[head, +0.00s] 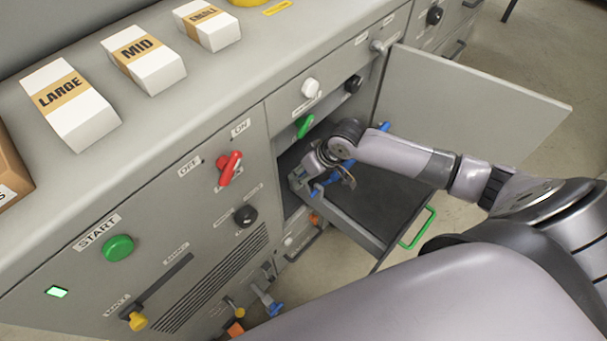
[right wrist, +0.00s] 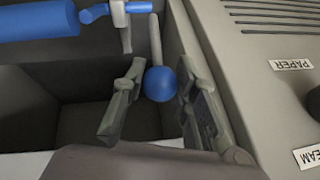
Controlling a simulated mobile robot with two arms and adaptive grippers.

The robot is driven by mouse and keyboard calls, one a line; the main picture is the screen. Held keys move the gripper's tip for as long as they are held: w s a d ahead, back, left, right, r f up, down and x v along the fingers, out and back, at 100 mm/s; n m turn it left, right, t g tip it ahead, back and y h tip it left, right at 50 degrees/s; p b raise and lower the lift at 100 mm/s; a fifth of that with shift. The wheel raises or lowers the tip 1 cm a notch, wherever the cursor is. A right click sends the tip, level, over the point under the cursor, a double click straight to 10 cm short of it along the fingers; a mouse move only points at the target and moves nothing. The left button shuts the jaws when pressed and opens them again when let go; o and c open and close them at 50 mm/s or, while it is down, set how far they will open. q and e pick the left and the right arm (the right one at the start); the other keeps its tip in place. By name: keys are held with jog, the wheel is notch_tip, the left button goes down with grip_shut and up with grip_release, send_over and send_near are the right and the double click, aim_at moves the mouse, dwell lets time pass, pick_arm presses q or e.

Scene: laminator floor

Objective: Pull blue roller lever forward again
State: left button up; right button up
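The blue roller lever shows in the right wrist view as a pale rod ending in a round blue knob (right wrist: 160,84). My right gripper (right wrist: 162,90) has its fingers apart, one on each side of the knob, with narrow gaps and no clear grip. In the head view my right gripper (head: 308,182) reaches into the open cabinet bay, and the gripper and arm hide most of the lever. Blue rollers (right wrist: 38,22) lie beside the lever in the right wrist view. My left gripper is not in view.
The open door (head: 470,105) stands to the right of the bay, close to my arm. A dark pulled-out tray with a green handle (head: 418,228) lies below. A green lever (head: 304,126) and a red switch (head: 229,168) stick out of the panel nearby.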

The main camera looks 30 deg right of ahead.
grip_shut()
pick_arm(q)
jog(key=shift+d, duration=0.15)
pick_arm(e)
jog(key=shift+s, duration=0.1)
